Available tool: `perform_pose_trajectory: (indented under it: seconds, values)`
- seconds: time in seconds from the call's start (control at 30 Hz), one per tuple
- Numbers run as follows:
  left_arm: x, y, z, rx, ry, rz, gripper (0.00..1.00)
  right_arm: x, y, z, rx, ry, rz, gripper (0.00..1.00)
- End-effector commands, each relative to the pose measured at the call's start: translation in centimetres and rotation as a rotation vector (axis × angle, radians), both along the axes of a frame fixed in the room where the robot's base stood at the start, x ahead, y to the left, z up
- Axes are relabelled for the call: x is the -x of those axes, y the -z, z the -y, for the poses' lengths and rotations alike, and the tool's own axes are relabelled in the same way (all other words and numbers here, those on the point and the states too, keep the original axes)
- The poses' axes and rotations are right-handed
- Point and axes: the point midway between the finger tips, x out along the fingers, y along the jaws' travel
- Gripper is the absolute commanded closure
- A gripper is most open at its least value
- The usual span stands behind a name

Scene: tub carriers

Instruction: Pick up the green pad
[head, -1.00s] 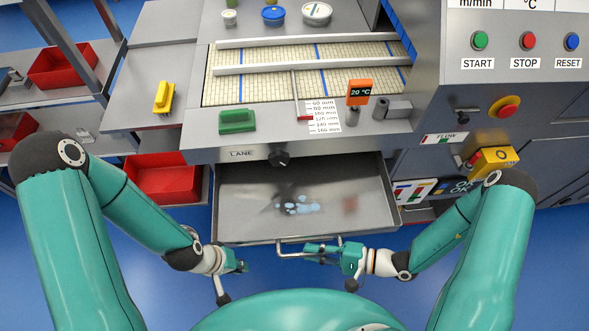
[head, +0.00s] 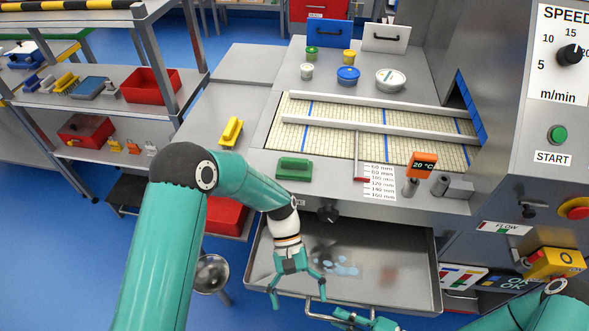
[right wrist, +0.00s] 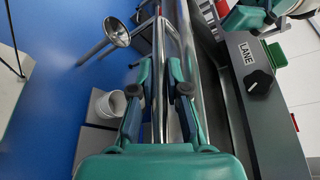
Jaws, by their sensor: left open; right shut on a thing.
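The green pad (head: 294,168), a block with a raised handle, lies on the grey machine ledge left of centre in the head view, beside the tiled belt. My left gripper (head: 298,298) is open and empty over the pulled-out drawer, below and nearer than the pad and apart from it. My right gripper (head: 345,317) is shut on the drawer handle (head: 317,312) at the bottom of the head view. The right wrist view shows its fingers (right wrist: 160,95) on either side of the metal bar.
The open drawer (head: 420,272) holds pale blue spots and a brownish patch. A yellow-handled block (head: 231,131) lies on the left side table. A metal funnel or bowl (head: 211,274) stands left of the drawer.

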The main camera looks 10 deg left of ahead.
Motion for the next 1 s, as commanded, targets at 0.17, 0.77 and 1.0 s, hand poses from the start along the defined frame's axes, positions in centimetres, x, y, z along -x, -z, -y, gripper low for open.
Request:
perform_pose_trajectory:
  seconds: [0.17, 0.77, 1.0]
  values:
    - [-11.2, -3.3, -1.1, -0.049, 0.098, 0.322, 0.00, 0.0, 0.3, 0.1, 0.008, -0.001, -0.002, 1.00]
    - [-30.1, -22.0, -6.0, -0.307, 0.147, 0.984, 0.00, 0.0, 0.3, 0.1, 0.008, 0.000, -0.002, 1.00]
    - [-30.8, -19.2, -6.2, -0.315, 0.146, 0.994, 0.00, 0.0, 0.3, 0.1, 0.008, 0.000, -0.002, 1.00]
